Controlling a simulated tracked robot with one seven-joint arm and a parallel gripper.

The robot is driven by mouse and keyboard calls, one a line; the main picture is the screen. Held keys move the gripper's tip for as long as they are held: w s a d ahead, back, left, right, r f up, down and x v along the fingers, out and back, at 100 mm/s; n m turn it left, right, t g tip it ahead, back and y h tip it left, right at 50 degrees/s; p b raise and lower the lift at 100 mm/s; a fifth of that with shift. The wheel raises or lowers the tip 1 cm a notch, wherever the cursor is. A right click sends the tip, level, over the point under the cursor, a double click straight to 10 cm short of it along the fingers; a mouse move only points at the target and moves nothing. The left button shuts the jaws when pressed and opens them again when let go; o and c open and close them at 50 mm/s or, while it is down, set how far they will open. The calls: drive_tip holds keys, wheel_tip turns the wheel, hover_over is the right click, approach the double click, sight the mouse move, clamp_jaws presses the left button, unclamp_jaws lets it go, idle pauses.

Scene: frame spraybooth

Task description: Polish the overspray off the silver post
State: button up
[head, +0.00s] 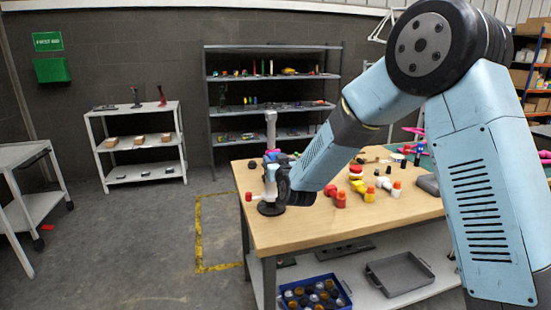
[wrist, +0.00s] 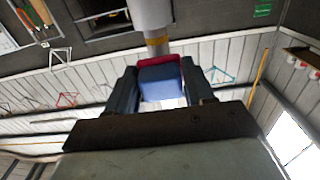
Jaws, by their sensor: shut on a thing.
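The wooden table (head: 290,234) carries several red, yellow and white bottles (head: 369,193) right of the post. A small red and white item (head: 250,196) lies left of the base. A blue crate (head: 310,298) and a grey tray (head: 400,272) sit on the lower shelf.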

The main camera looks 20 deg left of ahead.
sight(272, 146)
drive_tip(key=shift+w+f, duration=0.1)
drive_tip(key=shift+f, duration=1.75)
drive_tip(key=shift+c, duration=0.3)
drive_tip(key=shift+a+r, duration=0.1)
drive_tip(key=shift+r, duration=1.95)
drive_tip(key=shift+r, duration=1.75)
drive_tip(key=v, duration=0.6)
